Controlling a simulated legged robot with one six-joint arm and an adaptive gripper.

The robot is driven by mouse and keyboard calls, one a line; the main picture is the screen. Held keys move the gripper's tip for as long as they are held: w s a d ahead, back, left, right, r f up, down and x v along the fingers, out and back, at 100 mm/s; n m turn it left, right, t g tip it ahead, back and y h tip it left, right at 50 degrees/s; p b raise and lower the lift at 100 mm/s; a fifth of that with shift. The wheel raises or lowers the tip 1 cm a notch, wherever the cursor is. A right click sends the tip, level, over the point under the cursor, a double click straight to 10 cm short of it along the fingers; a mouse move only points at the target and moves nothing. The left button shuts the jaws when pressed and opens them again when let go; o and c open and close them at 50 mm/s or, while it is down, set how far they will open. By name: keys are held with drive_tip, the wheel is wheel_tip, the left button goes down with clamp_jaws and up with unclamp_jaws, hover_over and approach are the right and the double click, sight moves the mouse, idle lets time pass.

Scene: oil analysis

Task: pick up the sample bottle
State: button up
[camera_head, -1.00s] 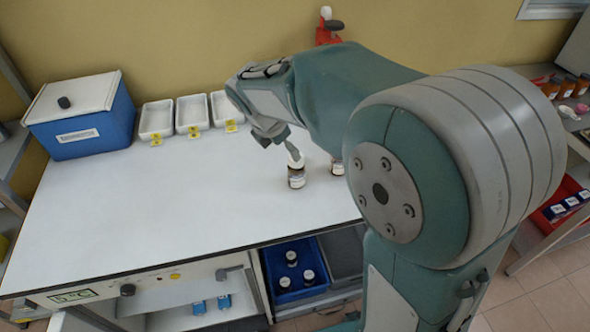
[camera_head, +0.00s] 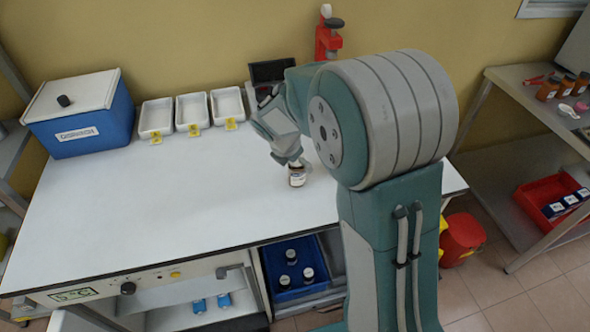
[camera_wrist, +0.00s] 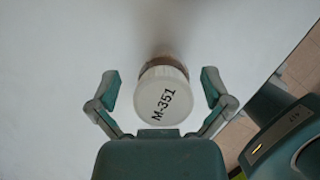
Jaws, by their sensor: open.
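A sample bottle (camera_head: 297,178) with a brown body, a pale label and a white cap stands upright on the white table (camera_head: 190,205). In the wrist view its cap (camera_wrist: 162,97) reads M-351. My gripper (camera_wrist: 160,90) is open, with one finger on each side of the cap and a gap visible on both sides. In the head view my gripper (camera_head: 297,162) is at the top of the bottle and hides part of it.
A blue box with a white lid (camera_head: 80,120) and several white trays (camera_head: 193,109) stand at the back of the table. A blue crate (camera_head: 294,268) with bottles sits below. A red bin (camera_head: 462,238) stands on the floor at right. The table's left half is clear.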

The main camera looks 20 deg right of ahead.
drive_tip(key=shift+d+f, duration=0.25)
drive_tip(key=shift+d, duration=0.05)
drive_tip(key=shift+a, duration=0.15)
drive_tip(key=c, duration=1.2)
drive_tip(key=shift+r, duration=0.5)
wheel_tip(320, 180, up, 2)
drive_tip(key=shift+r, duration=0.2)
drive_tip(key=s+a+r, duration=0.9)
drive_tip(key=s, duration=0.1)
drive_tip(key=shift+a+r, duration=0.3)
drive_tip(key=shift+a, duration=0.05)
